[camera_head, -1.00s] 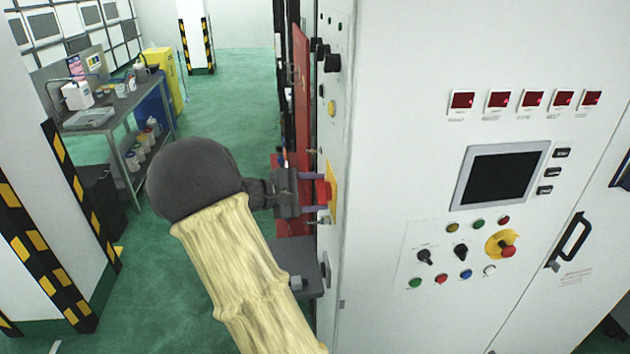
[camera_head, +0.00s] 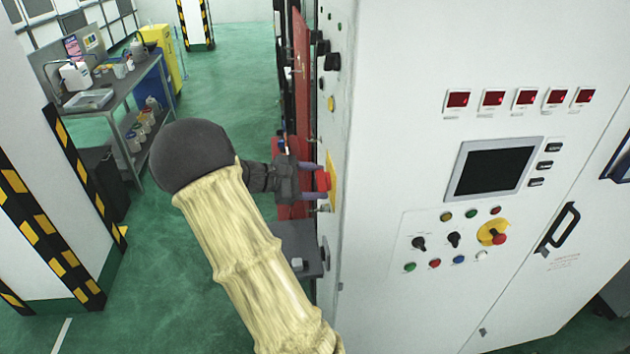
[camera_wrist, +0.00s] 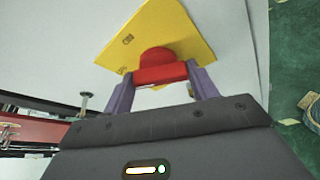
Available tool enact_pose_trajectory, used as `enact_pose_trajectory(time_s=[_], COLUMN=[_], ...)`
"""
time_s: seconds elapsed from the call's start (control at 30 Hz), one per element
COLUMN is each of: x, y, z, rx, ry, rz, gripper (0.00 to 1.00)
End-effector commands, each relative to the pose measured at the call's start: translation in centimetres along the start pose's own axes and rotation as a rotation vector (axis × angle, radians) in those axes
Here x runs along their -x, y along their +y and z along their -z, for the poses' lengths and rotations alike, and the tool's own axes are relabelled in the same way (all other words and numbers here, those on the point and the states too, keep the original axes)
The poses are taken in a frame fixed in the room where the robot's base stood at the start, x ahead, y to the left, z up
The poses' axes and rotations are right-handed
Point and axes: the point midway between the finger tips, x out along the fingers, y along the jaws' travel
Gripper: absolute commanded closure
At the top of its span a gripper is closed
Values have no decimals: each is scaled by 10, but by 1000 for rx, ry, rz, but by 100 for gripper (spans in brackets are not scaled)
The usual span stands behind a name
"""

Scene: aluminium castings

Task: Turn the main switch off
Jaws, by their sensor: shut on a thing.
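The main switch is a red knob (camera_wrist: 160,68) on a yellow plate (camera_wrist: 170,33) fixed to the side of the white cabinet. In the head view the red knob (camera_head: 323,181) and the yellow plate (camera_head: 331,180) show edge-on at the cabinet's left side. My gripper (camera_head: 314,181) reaches it from the left. In the wrist view my gripper's purple fingers (camera_wrist: 160,80) stand on either side of the knob's red handle and are shut on it. The plate looks tilted in that view. The knob's far side is hidden.
The cabinet front (camera_head: 400,110) carries a dark screen (camera_head: 494,170), several buttons and a red emergency knob (camera_head: 498,238). A grey ledge (camera_head: 297,246) juts out below my gripper. A workbench (camera_head: 110,92) and a striped pillar (camera_head: 45,215) stand left, with green floor between.

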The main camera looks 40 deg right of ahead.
Motion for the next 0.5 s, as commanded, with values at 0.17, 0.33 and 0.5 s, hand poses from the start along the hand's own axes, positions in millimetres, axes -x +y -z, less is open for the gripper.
enact_pose_trajectory(time_s=[0.17, 0.33, 0.5], x=[0, 0, 4], y=[0, 0, 0], z=[0, 0, 1], rx=[1, 0, -1], ry=[0, 0, 1], rz=[-1, -1, -2], gripper=[20, 20, 20])
